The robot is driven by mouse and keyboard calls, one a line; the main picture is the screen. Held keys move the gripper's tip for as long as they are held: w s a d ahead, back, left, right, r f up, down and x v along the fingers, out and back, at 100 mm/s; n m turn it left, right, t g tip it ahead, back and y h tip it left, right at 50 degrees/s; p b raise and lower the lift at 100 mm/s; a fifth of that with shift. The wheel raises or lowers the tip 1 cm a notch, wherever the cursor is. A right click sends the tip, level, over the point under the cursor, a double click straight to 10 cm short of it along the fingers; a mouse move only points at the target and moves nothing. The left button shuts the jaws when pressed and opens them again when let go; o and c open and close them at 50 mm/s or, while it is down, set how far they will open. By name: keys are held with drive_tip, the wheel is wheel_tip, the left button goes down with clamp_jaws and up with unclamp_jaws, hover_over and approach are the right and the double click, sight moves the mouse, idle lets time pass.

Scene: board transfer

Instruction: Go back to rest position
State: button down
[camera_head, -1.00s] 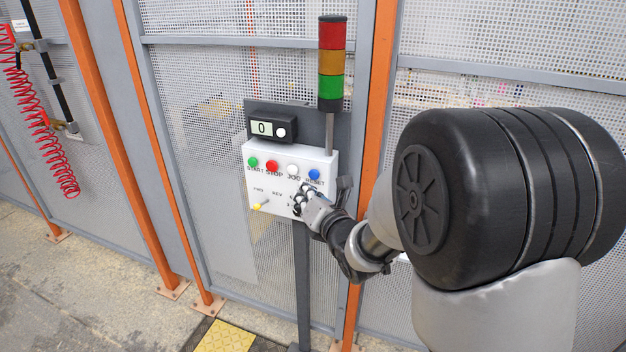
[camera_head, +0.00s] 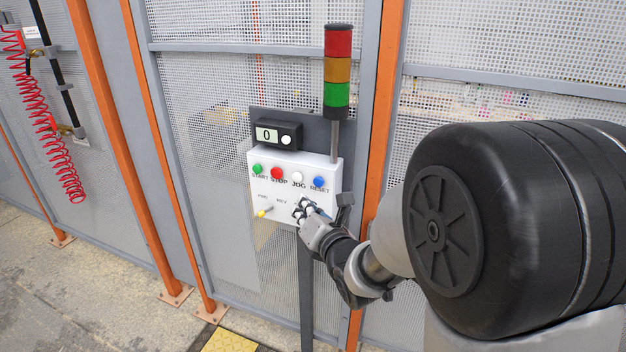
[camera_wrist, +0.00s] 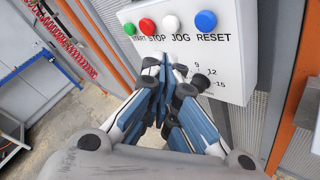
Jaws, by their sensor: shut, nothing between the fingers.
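My gripper (camera_head: 306,212) is in front of the lower right part of the white control box (camera_head: 256,184), close to its face. In the wrist view, my gripper (camera_wrist: 165,80) has its fingers together with nothing between them. It partly covers a dial with numbers such as 9, 12 and 15. I cannot tell whether the fingertips touch the box. The box carries a green START button (camera_head: 257,168), a red STOP button (camera_head: 277,173), a white JOG button (camera_head: 297,178) and a blue RESET button (camera_head: 319,182). A yellow-tipped switch (camera_head: 263,212) sits at lower left. My arm reaches in from the right.
A counter display (camera_head: 267,135) reads 0 above the box. A red, amber and green stack light (camera_head: 337,70) stands above it. Mesh fence panels (camera_head: 200,100) and orange posts (camera_head: 372,120) stand close around. A red coiled hose (camera_head: 55,150) hangs at left. Floor at lower left is clear.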

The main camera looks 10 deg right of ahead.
drive_tip(key=s+m+g+h, duration=0.1)
drive_tip(key=s+m+g, duration=0.4)
drive_tip(key=s+m, duration=1)
drive_tip(key=s+d+f+m+g+h, duration=0.1)
drive_tip(key=s+m+g, duration=0.5)
drive_tip(key=s+m, duration=0.9)
drive_tip(key=s, duration=0.4)
drive_tip(key=shift+s+g+h, duration=0.2)
drive_tip(key=shift+g+h, duration=0.1)
drive_tip(key=c, duration=2.3)
unclamp_jaws()
drive_tip(key=shift+f, duration=0.1)
